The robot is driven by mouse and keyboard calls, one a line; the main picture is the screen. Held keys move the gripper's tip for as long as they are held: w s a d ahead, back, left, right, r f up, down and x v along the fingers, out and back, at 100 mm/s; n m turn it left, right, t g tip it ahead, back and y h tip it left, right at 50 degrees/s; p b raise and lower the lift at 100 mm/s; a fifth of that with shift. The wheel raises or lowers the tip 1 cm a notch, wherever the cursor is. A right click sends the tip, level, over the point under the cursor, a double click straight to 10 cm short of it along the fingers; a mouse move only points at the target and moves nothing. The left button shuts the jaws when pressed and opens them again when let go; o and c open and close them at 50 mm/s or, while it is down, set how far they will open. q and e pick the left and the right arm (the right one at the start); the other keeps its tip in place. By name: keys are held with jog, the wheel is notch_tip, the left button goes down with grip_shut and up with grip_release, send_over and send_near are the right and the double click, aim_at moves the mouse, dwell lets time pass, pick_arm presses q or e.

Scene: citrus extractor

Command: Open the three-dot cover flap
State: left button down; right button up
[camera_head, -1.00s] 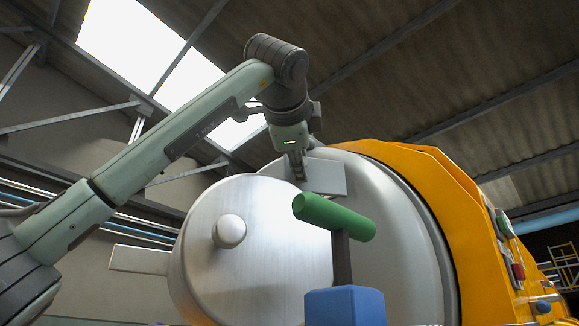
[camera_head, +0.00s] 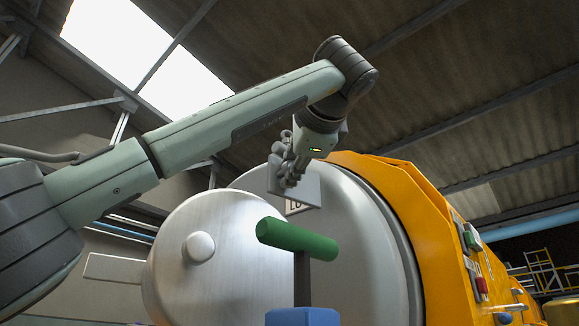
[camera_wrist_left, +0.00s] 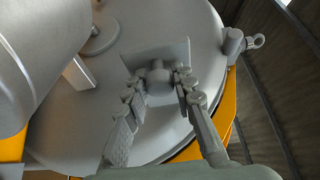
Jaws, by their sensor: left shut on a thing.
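A flat grey flap (camera_head: 307,190) stands at the upper front of the large silver drum and looks tilted. Part of a white label with dark marks (camera_head: 293,207) shows at its lower edge. No three dots can be made out. My left gripper (camera_head: 287,168) is at the flap. In the left wrist view its two fingers (camera_wrist_left: 161,82) are shut on either side of a short round knob (camera_wrist_left: 160,88) that sticks out from the square flap (camera_wrist_left: 178,51). The fingers partly hide the knob. My right gripper is out of view.
A silver round door (camera_head: 235,270) with a round knob (camera_head: 200,246) is left of the flap. A green T-handle (camera_head: 297,240) on a blue block (camera_head: 302,317) stands in front. The orange housing (camera_head: 400,200) is at right.

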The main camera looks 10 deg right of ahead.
pick_arm(q)
jog(key=shift+s, duration=0.1)
dwell(0.3)
jog(key=c, duration=1.2)
grip_release()
jog(key=shift+d, duration=0.1)
jog(key=s, duration=0.4)
jog(key=s+d, duration=0.1)
jog(key=s, duration=0.7)
jog(key=shift+d, duration=0.25)
jog(key=shift+w, duration=0.1)
